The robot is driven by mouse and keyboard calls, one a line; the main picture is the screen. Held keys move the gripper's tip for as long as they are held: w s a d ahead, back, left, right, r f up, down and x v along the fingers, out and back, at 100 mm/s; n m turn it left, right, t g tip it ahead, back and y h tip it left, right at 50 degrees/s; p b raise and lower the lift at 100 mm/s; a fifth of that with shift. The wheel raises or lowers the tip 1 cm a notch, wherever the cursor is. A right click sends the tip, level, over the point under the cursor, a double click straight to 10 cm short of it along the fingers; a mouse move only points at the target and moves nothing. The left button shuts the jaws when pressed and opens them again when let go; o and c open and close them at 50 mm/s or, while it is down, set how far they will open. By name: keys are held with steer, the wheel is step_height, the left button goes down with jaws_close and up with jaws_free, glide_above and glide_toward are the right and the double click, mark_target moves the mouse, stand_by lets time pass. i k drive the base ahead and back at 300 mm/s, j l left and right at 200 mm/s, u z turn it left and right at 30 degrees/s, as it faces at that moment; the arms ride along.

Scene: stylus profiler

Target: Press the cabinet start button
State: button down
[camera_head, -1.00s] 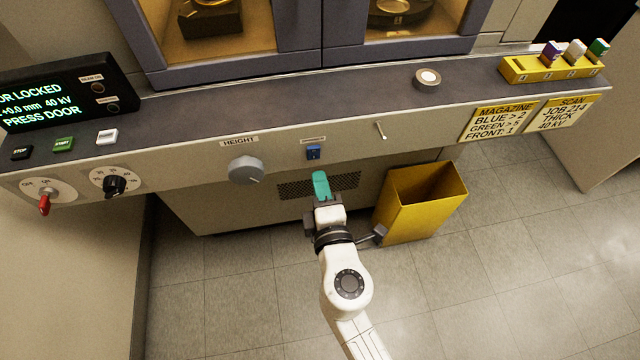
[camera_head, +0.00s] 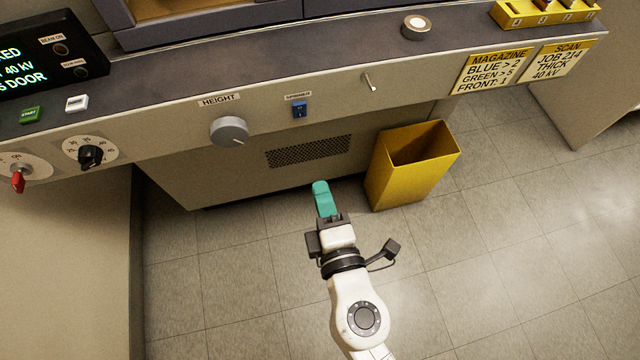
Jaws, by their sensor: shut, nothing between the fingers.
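The green start button (camera_head: 30,115), labelled START, sits on the dark sloped ledge of the cabinet (camera_head: 250,83) at the left. My gripper (camera_head: 321,190) has teal fingers that are shut and empty. It is over the floor in front of the cabinet, well to the right of the start button and lower in the picture, touching nothing. The display (camera_head: 45,62) above the button is cut off by the left edge; "40 kV" and part of "DOOR" can be read.
A white button (camera_head: 76,103) sits right of the start button. The front panel carries a red switch (camera_head: 18,180), a black dial (camera_head: 90,156), a grey height knob (camera_head: 229,131), a blue switch (camera_head: 299,110) and a small lever (camera_head: 369,82). A yellow bin (camera_head: 405,180) stands right of my gripper.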

mark_target(33, 114)
steer(key=u, duration=1.4)
